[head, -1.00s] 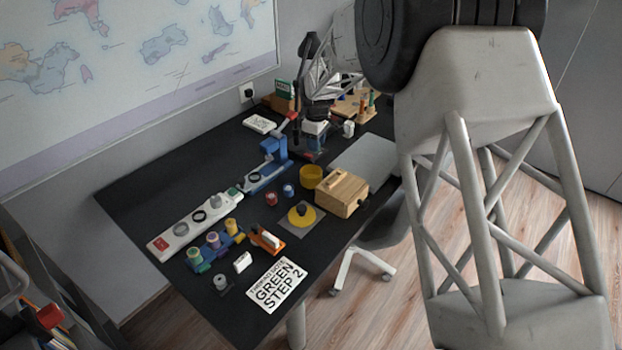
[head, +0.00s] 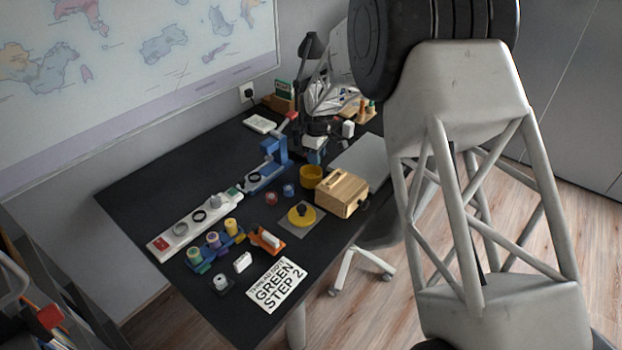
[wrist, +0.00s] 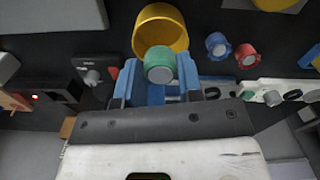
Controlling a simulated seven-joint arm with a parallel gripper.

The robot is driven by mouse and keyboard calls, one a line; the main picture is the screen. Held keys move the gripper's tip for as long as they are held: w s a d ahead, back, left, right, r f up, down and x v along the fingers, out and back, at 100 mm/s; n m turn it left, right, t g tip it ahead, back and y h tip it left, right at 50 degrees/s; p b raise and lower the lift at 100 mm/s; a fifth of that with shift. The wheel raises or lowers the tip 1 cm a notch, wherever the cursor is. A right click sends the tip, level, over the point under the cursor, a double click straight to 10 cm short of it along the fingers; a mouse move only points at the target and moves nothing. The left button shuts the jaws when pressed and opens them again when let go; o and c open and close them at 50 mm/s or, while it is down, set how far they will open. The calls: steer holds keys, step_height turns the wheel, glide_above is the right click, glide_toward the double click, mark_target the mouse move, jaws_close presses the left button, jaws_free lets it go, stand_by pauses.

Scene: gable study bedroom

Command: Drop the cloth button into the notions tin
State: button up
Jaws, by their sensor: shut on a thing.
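My gripper (wrist: 160,78) has blue fingers shut on a round green piece with a paler face, which I take as the cloth button (wrist: 160,68). The notions tin appears to be the open yellow round container (wrist: 143,38), just beyond the fingertips in the wrist view. The button overlaps its near rim there, and the height between them cannot be told. In the head view, the tin (head: 311,177) stands on the dark desk, and my gripper (head: 316,157) is just behind it, with the button too small to make out.
A blue round piece (head: 288,190) and a red one (head: 271,198) lie left of the tin. A wooden box (head: 342,195) stands close on its right. A yellow disc with a black knob (head: 301,214) is in front. A blue stand (head: 274,152) rises behind left.

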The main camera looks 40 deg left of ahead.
steer(key=o, duration=1)
steer(key=shift+o, duration=0.2)
steer(key=shift+r, duration=0.1)
steer(key=shift+r, duration=3.8)
